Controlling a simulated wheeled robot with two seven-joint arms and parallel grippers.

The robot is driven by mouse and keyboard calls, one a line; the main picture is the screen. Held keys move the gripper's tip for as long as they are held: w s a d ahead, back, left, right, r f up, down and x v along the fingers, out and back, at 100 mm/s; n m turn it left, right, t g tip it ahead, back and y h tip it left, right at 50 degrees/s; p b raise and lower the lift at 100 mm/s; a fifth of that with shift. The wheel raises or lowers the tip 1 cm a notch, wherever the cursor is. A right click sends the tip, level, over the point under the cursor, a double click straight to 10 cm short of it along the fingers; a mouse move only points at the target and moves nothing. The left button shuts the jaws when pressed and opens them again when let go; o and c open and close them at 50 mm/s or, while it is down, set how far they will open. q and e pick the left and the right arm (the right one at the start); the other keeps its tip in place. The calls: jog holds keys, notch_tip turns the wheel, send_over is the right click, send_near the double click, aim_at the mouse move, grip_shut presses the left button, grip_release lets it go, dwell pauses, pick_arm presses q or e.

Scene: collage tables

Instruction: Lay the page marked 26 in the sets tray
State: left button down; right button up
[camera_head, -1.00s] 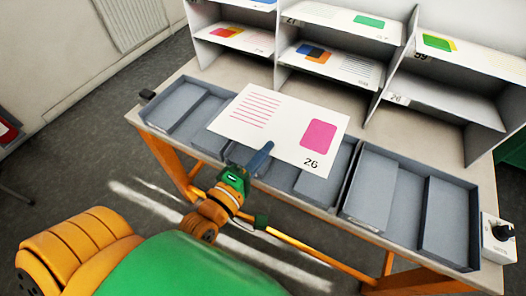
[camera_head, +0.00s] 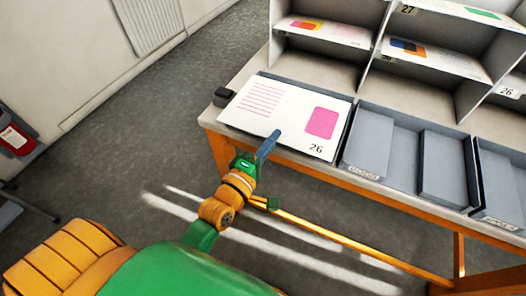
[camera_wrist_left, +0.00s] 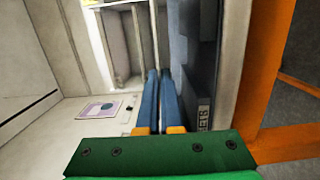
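The white page marked 26 (camera_head: 285,112), with pink lines and a pink block, is over the leftmost grey tray (camera_head: 312,87) and hides most of it. I cannot tell whether it touches the tray. My left gripper (camera_head: 269,145) is at the page's front edge, its blue fingers shut on it. In the left wrist view the fingers (camera_wrist_left: 160,85) are close together, beside a grey tray wall (camera_wrist_left: 204,60) with a label (camera_wrist_left: 203,118) that seems to read SETS. My right gripper is not in view.
A middle tray (camera_head: 368,140) and a right tray (camera_head: 483,165) stand along the table with hard-to-read labels. A shelf rack (camera_head: 372,65) with other pages stands behind. A small black object (camera_head: 223,97) sits at the table's left end.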

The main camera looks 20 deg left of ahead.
pick_arm(q)
jog(key=w, duration=0.1)
jog(key=w+b, duration=0.1)
jog(key=w, duration=0.2)
jog(key=shift+f, duration=0.25)
jog(key=f+b, duration=0.1)
jog(key=w+f+b, duration=0.1)
jog(key=f+b, duration=0.2)
jog(key=shift+w, duration=0.25)
jog(key=shift+w+f+b, duration=0.1)
jog(key=shift+f+b, duration=0.25)
jog(key=shift+f, duration=0.1)
jog(key=c, duration=1)
grip_release()
jog(key=s+a, duration=0.1)
jog(key=s, duration=0.6)
jog(key=shift+r, duration=0.1)
